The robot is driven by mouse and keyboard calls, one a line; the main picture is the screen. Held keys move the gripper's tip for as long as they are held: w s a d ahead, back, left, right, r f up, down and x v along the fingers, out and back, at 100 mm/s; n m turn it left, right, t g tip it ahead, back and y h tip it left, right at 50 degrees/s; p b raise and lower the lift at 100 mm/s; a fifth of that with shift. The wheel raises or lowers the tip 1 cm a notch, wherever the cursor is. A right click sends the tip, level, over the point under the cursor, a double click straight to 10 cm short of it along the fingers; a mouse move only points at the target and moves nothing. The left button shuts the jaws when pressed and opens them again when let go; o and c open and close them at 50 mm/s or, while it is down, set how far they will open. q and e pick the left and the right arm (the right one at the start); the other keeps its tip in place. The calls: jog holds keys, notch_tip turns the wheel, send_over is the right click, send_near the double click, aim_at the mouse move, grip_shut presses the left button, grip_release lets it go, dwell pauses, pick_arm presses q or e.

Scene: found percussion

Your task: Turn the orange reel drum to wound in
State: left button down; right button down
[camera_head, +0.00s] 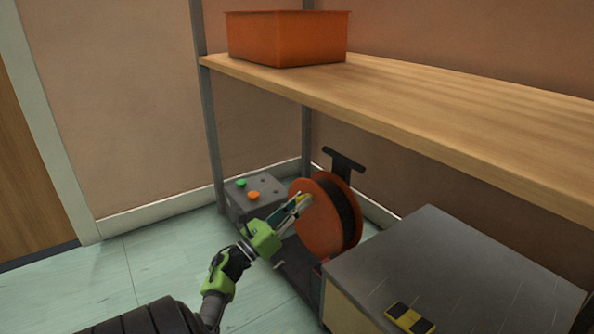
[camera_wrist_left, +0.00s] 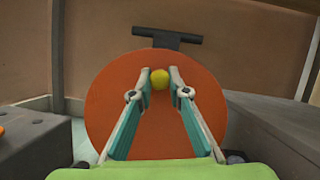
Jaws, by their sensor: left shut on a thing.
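The orange reel drum (camera_head: 319,222) stands upright on the floor below the shelf, with a dark band wound around it and a black T-shaped handle (camera_head: 343,160) above. In the left wrist view the drum's orange face (camera_wrist_left: 108,98) fills the middle. A yellow knob (camera_wrist_left: 159,79) sits on the face, above its centre. My left gripper (camera_head: 302,200) reaches the drum's face. In the left wrist view its fingertips (camera_wrist_left: 159,77) are closed on the yellow knob from both sides. My right gripper is in neither view.
A grey box (camera_head: 248,196) with green and orange buttons stands left of the drum. A large grey-topped box (camera_head: 450,265) stands at right, with a yellow and black item (camera_head: 410,318) on it. A wooden shelf (camera_head: 430,95) overhangs, carrying an orange bin (camera_head: 287,40). The floor at left is clear.

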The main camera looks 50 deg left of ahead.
pick_arm(q)
jog(key=shift+w+d+f+m, duration=0.1)
jog(key=shift+d+f+m, duration=0.05)
jog(key=shift+d+m, duration=0.15)
jog(key=c, duration=1.9)
grip_release()
jog(key=shift+a, duration=0.1)
jog(key=shift+r, duration=0.55)
notch_tip(320, 180, up, 9)
jog(key=shift+f, duration=0.1)
